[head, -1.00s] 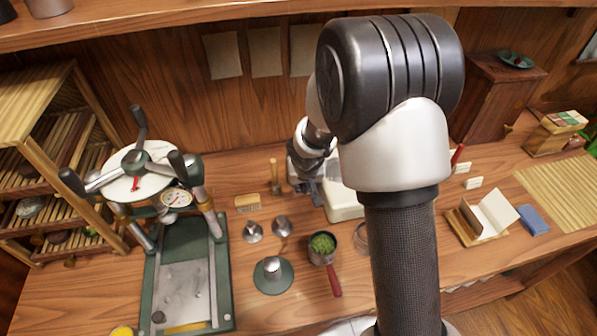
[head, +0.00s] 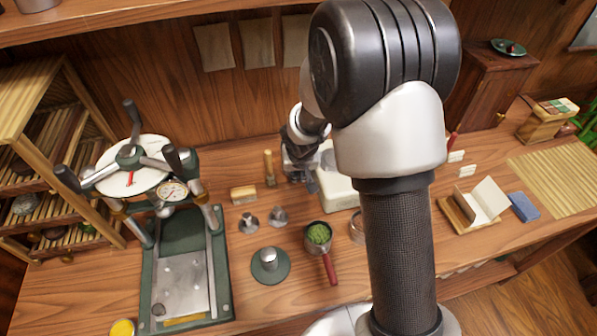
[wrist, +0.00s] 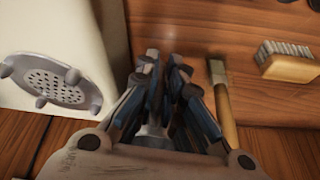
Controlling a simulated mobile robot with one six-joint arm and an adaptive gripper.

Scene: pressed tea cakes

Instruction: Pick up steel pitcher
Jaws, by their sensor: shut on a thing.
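My gripper (head: 310,184) is low over the bench, left of a white box-shaped unit (head: 339,192). In the wrist view the dark blue-grey fingers (wrist: 162,72) are close together, shut on a steel thing. Only a sliver of grey metal (wrist: 153,132) shows between them; I take it for the steel pitcher, most of which is hidden by the fingers. In the head view the arm and gripper also cover that spot, so I cannot tell whether it is clear of the bench.
A wooden-handled tool (wrist: 226,118) and a brush (wrist: 287,66) are close right of the fingers in the wrist view. A red-handled pan of green leaves (head: 318,234), small steel pieces (head: 278,216) and a press (head: 188,280) stand nearby.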

